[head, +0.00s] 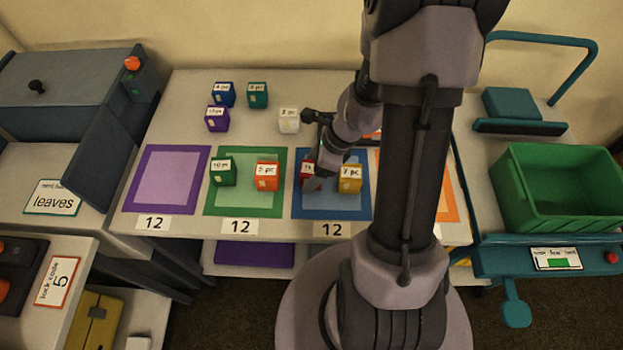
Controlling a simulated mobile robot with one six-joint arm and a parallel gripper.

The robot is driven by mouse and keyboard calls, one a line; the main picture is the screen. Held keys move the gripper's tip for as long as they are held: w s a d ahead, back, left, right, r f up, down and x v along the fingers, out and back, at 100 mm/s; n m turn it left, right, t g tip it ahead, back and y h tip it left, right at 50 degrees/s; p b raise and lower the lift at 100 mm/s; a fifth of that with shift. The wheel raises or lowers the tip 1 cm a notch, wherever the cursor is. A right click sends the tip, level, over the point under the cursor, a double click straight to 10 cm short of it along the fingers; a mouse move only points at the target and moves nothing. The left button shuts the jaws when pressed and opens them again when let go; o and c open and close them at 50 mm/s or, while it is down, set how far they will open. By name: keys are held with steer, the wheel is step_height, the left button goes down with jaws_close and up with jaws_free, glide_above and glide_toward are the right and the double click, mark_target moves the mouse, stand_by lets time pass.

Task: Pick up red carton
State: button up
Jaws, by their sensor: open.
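The red carton (307,182) stands on the left part of the blue mat (333,210) on the table. My gripper (319,168) is over and in front of it and hides much of its right side and label. The jaws are open; whether a finger touches the carton cannot be told. A yellow carton marked 7 pc (349,181) stands close by on the same mat, to the right.
An orange carton marked 5 pc (267,179) and a green carton (222,176) stand on the green mat. Blue, purple, green and white cartons stand behind. The purple mat (167,182) is empty. A green bin (560,210) is at the right.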

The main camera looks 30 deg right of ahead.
steer(key=shift+f, duration=0.2)
steer(key=c, duration=1.5)
